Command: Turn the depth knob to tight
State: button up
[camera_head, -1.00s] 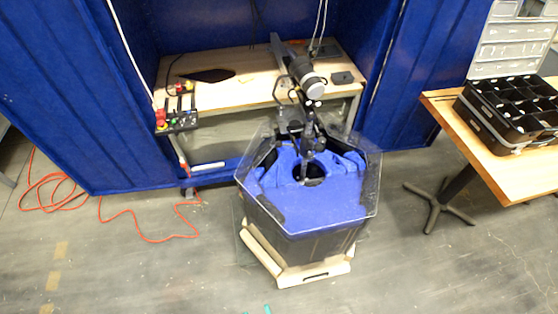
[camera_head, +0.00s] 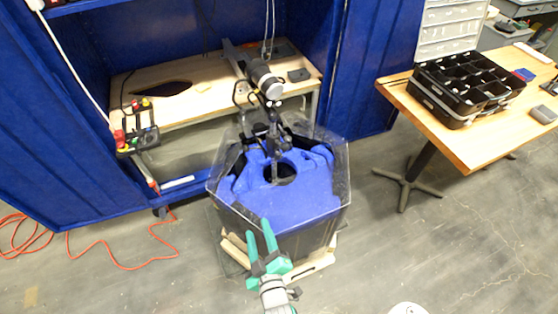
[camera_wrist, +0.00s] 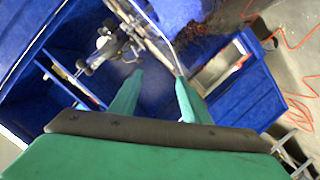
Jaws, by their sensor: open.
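A black and grey trolling motor (camera_head: 266,84) reaches from the workbench over a hexagonal tank (camera_head: 285,212), its shaft going down into the tank's opening. I cannot pick out the depth knob for certain; the small dark parts on the shaft and mount are too small to tell apart. My green gripper (camera_head: 258,231) is in front of the tank's near side, below and apart from the motor. It is open, with nothing between its fingers. In the wrist view my gripper (camera_wrist: 160,77) points toward the blue area, with the motor (camera_wrist: 108,45) to the upper left.
A wooden workbench (camera_head: 190,85) stands behind the tank inside blue walls. A control box with colored buttons (camera_head: 140,138) sits at its left. A table (camera_head: 480,145) with a black divided case (camera_head: 465,90) is at the right. An orange cable (camera_head: 125,262) lies on the left floor.

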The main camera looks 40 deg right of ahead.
aim_at(279, 157)
jog(key=w+d+r+h, duration=0.1)
jog(key=w+d, duration=0.1)
jog(key=d, duration=0.3)
jog(key=w+d+r+n+g+h, duration=0.1)
jog(key=w+d+r, duration=0.1)
jog(key=d, duration=0.3)
jog(key=w+d+r, duration=0.1)
jog(key=w+d, duration=0.3)
jog(key=shift+w+d+r+h, duration=0.2)
jog(key=shift+d+r+h, duration=0.2)
jog(key=x, duration=1)
jog(key=shift+f, duration=0.2)
jog(key=c, duration=1)
jog(key=shift+c, duration=0.2)
